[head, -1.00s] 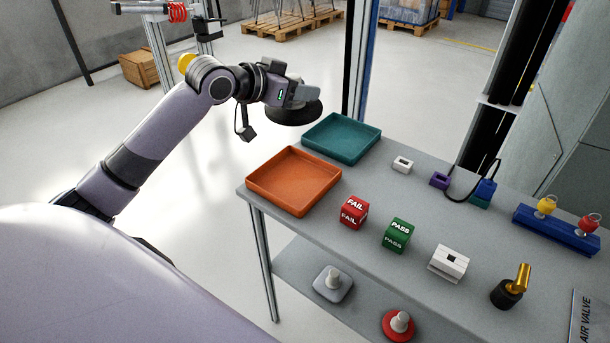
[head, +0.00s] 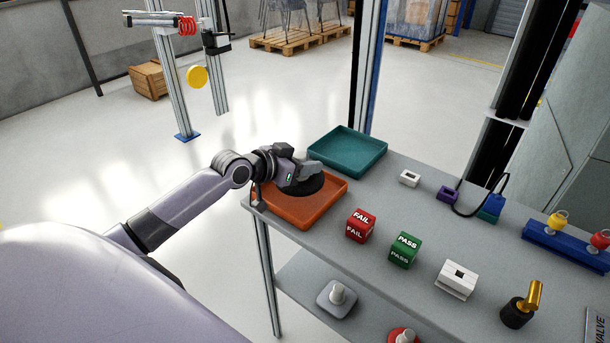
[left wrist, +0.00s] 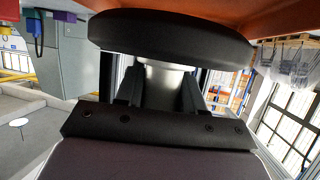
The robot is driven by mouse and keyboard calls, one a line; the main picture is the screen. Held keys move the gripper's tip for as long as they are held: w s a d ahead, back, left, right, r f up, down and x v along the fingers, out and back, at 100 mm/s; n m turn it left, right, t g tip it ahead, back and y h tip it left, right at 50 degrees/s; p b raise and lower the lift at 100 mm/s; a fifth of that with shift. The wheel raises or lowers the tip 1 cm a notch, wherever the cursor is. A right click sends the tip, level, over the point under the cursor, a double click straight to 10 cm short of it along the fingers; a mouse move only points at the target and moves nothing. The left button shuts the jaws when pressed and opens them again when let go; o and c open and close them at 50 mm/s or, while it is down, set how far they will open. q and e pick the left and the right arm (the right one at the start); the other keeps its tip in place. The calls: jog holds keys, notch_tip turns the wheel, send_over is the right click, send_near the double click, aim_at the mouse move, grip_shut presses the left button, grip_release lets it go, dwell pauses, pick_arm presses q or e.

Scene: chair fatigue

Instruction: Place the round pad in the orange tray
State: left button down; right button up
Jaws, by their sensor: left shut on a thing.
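The round pad is a thick black disc (head: 308,185), held over the orange tray (head: 322,216) in the head view. My left gripper (head: 303,177) is shut on it. In the left wrist view the pad (left wrist: 170,36) spans the top of the picture, with the gripper fingers (left wrist: 160,85) at a pale stem beneath it. The orange tray (left wrist: 225,14) shows right beside the pad there. The pad is at or inside the tray's rim; I cannot tell whether it touches the tray floor. My right gripper is not in view.
A teal tray (head: 350,150) stands behind the orange one on the grey table (head: 385,205). A red FAIL block (head: 360,226) and a green PASS block (head: 404,250) stand right of the orange tray. A white block (head: 456,280) and a brass valve (head: 522,304) are nearer.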

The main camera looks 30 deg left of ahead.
pick_arm(q)
notch_tip(320, 180, down, 3)
jog(key=shift+f, duration=0.2)
jog(key=shift+f+b, duration=0.15)
jog(key=shift+b, duration=0.2)
jog(key=c, duration=0.7)
grip_release()
jog(key=p+v, duration=0.1)
jog(key=v, duration=1.1)
jog(key=shift+d, duration=0.1)
